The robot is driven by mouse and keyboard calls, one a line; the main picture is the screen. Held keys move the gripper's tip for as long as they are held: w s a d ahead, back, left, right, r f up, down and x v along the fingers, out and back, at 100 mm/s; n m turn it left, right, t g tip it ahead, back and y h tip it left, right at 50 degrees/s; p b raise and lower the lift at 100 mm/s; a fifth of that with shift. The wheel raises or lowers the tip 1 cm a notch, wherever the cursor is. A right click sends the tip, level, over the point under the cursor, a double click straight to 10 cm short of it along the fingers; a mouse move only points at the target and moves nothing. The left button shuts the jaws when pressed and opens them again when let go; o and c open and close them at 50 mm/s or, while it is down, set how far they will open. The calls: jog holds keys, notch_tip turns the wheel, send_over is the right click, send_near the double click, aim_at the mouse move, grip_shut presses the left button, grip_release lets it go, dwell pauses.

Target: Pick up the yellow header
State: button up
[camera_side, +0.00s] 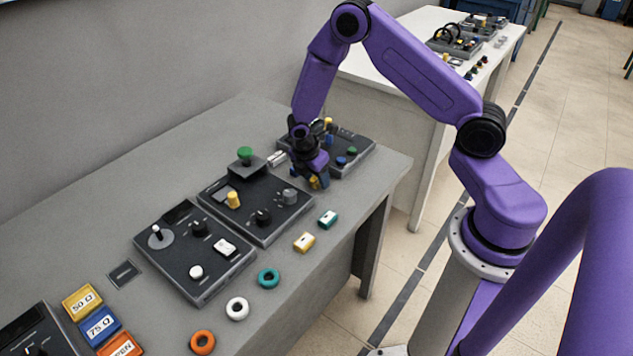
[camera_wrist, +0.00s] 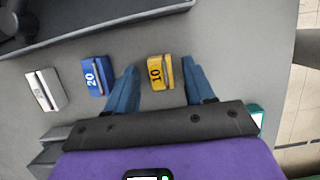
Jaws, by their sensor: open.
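The yellow header (camera_wrist: 157,73), a small block marked "10", lies on the grey table. In the wrist view it sits between the two blue fingertips of my gripper (camera_wrist: 162,68), with gaps on both sides. The gripper is open and holds nothing. In the side view my gripper (camera_side: 318,180) points down near the front of the far panel. A bit of yellow shows between its fingers there, mostly hidden. The height of the fingertips over the header is hard to tell.
A blue block (camera_wrist: 94,77) marked "20" and a white block (camera_wrist: 46,90) lie left of the header. A dark panel (camera_wrist: 100,25) is close above them.

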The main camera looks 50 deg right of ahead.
grip_shut()
jog(key=shift+r, duration=0.15)
